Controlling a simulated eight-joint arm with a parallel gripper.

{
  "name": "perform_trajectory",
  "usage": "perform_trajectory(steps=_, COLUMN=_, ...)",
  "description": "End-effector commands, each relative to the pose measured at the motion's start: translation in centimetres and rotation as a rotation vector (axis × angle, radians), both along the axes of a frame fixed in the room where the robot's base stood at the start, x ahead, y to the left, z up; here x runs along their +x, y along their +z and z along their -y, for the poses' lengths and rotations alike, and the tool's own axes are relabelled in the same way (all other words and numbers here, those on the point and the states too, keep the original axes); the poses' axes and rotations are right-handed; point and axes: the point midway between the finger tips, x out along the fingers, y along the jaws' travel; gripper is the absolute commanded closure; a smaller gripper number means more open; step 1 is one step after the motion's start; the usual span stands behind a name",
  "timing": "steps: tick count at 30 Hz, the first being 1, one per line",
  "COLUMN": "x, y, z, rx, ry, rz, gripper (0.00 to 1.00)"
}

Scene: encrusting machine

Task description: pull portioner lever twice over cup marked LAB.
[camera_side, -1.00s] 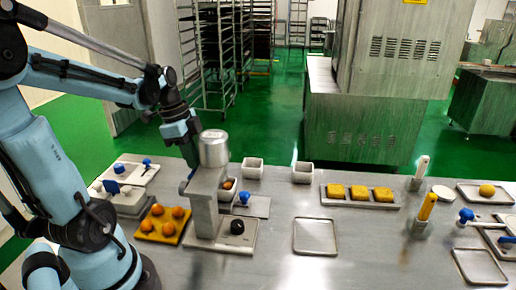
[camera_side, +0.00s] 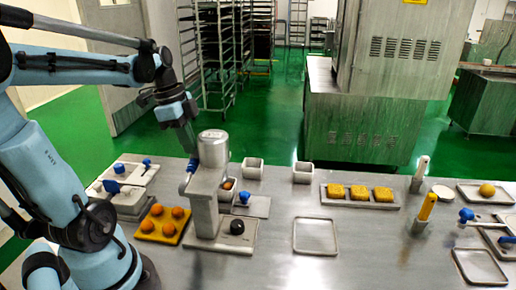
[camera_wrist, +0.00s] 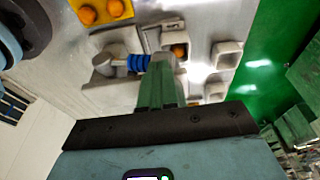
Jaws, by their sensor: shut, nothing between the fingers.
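The portioner (camera_side: 206,190) is a grey stand with a silver cylinder on top, on a flat base plate. Its lever has a blue grip (camera_side: 192,165) at the left of the cylinder; the ribbed blue grip also shows in the wrist view (camera_wrist: 136,63). My gripper (camera_side: 190,150) is shut and empty, its fingertips right by the blue grip; I cannot tell if they touch it. A white cup (camera_side: 227,184) holding something orange is partly hidden behind the stand. Two more white cups, one left (camera_side: 252,167) and one right (camera_side: 303,172), stand behind. No LAB marking is legible.
A yellow tray (camera_side: 146,233) with orange balls lies left of the portioner. A dark round piece (camera_side: 237,227) sits on its base plate. An empty tray (camera_side: 316,249) and a tray of yellow blocks (camera_side: 328,201) lie to the right. Bare table lies between.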

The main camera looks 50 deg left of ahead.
Motion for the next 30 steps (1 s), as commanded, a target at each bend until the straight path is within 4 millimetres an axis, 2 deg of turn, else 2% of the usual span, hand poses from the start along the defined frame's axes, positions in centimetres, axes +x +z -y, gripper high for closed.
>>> perform_trajectory(steps=30, x=-0.5, y=7.3, z=-0.5, rx=0.0, ry=0.0, rz=0.0, gripper=1.0)
